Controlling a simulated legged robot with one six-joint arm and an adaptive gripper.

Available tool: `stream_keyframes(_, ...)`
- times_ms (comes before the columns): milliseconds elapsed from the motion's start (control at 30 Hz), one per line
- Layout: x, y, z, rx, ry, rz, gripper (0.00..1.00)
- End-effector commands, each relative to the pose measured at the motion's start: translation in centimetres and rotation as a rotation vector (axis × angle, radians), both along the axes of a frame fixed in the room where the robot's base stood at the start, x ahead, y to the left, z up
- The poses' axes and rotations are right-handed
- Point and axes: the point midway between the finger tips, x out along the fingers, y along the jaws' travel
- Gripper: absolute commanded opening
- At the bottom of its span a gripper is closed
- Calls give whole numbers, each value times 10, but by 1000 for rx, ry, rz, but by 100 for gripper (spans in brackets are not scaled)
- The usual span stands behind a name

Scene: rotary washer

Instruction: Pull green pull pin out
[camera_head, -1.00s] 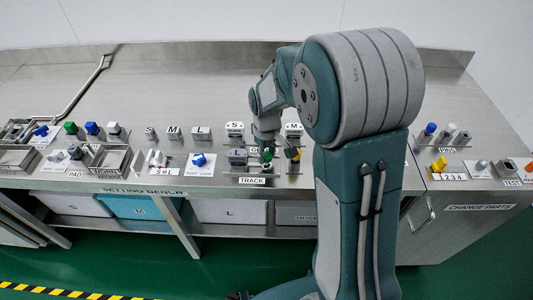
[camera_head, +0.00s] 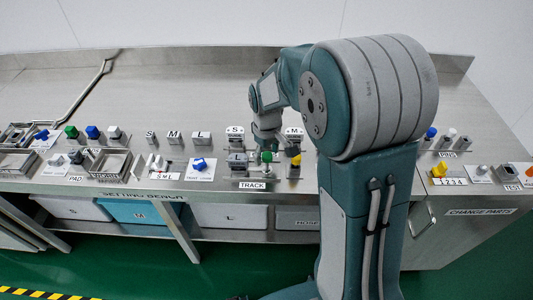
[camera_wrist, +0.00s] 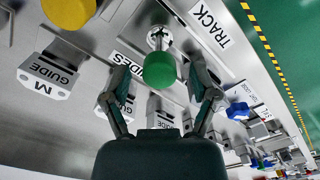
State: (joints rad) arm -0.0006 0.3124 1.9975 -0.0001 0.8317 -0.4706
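The green pull pin (camera_head: 266,157) stands at the TRACK station on the bench front. In the wrist view its round green knob (camera_wrist: 160,71) sits on a metal shaft that runs into a round pale base. My gripper (camera_wrist: 160,78) has its two fingers apart, one on each side of the knob, with a visible gap to each finger. In the head view my gripper (camera_head: 265,146) is just behind the green knob, and its fingers are mostly hidden by the arm and small parts.
A yellow knob (camera_head: 294,160) stands close to the right of the green one. Guide blocks (camera_wrist: 50,75) stand around it. The TRACK label (camera_head: 252,185) is on the bench edge in front. A blue knob (camera_head: 199,164) is further left.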

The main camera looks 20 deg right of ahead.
Motion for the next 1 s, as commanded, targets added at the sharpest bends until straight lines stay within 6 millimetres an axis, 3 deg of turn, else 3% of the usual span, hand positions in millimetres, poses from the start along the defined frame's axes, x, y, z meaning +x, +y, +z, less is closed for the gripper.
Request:
stream_keyframes(233, 1, 0, 8, 0, -4, 0, 76)
stream_keyframes(700, 2, 1, 98, -1, -3, 0, 76)
stream_keyframes(1000, 1, 1, 119, 0, 1, 0, 76)
